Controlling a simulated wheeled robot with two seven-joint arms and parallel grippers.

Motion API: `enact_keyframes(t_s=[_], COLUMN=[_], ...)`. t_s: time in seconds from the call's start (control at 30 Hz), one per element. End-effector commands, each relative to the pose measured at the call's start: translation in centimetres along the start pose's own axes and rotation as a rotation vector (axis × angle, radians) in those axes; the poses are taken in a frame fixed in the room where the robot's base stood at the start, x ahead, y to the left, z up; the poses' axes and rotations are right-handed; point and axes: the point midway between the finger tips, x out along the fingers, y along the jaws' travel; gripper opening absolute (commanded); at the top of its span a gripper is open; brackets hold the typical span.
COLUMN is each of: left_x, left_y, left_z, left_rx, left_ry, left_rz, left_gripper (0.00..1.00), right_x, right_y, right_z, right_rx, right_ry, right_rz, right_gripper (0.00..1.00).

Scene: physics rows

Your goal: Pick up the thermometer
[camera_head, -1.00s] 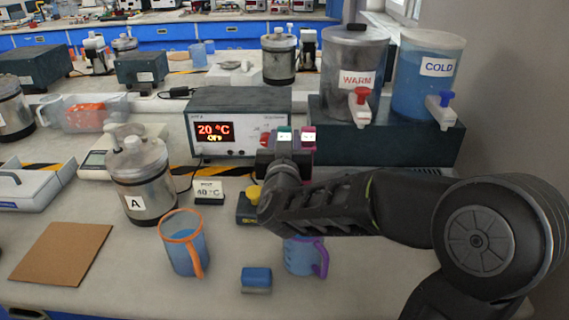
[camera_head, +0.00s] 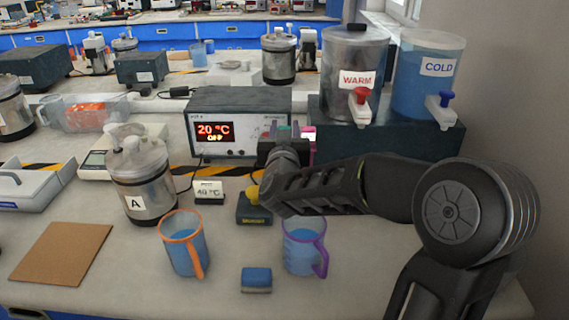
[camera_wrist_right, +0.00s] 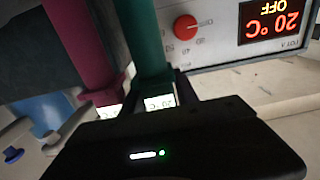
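Two upright thermometers with small lit displays stand side by side in the right wrist view, a green thermometer (camera_wrist_right: 150,45) and a maroon thermometer (camera_wrist_right: 82,45). Both displays sit close to my gripper body. In the head view the maroon thermometer (camera_head: 309,153) shows at the gripper's right side. My right gripper (camera_head: 285,143) is in front of the grey 20 °C control box (camera_head: 238,101). In the right wrist view its dark fingers (camera_wrist_right: 160,87) lie either side of the green thermometer. Whether they touch it I cannot tell. My left gripper is out of view.
An orange-rimmed jug (camera_head: 184,245), a purple-handled jug (camera_head: 303,247) and a blue sponge (camera_head: 257,278) stand in front. Flask A (camera_head: 144,180) is at the left. WARM (camera_head: 345,65) and COLD (camera_head: 428,75) tanks stand behind on a dark block (camera_head: 400,143).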

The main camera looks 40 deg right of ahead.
Motion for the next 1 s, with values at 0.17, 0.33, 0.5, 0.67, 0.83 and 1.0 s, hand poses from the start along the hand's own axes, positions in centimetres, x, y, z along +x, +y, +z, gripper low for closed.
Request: enact_keyframes(t_s=[0.17, 0.33, 0.5, 0.67, 0.83, 1.0], left_x=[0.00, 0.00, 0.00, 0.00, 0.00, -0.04], left_y=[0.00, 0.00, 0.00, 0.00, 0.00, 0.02], left_z=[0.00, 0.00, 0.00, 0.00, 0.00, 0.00], left_rx=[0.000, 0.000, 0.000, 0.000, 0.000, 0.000], left_ry=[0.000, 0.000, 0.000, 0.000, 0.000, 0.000], left_rz=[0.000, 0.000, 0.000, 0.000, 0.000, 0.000], left_gripper=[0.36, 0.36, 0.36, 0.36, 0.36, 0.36], right_x=[-0.01, -0.01, 0.00, 0.00, 0.00, 0.00], right_y=[0.00, 0.01, 0.01, 0.01, 0.01, 0.00], right_z=[0.00, 0.00, 0.00, 0.00, -0.01, -0.14], right_rx=[0.000, 0.000, 0.000, 0.000, 0.000, 0.000], right_ry=[0.000, 0.000, 0.000, 0.000, 0.000, 0.001], right_rz=[0.000, 0.000, 0.000, 0.000, 0.000, 0.000], right_gripper=[0.20, 0.06, 0.00, 0.00, 0.00, 0.00])
